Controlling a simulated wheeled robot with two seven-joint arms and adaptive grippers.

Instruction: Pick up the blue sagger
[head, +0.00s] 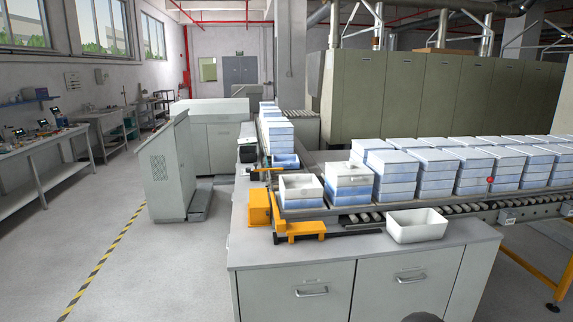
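Several pale blue and white saggers stand stacked on the roller conveyor in the head view. The nearest stack at the left corner has an open, white-rimmed sagger (300,188) on top and a blue one (302,203) under it. A taller stack of blue saggers (348,192) stands just to its right. A blue sagger (285,161) sits behind the corner. Many look alike in colour, so I cannot tell which single one is meant. Neither of my grippers is in view.
A white rectangular bin (417,226) stands on the grey cabinet (315,275) in front of the conveyor. A yellow fixture (300,231) sits at the conveyor's corner. More stacked saggers (475,171) line the conveyor rightwards. The floor at left (170,270) is clear.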

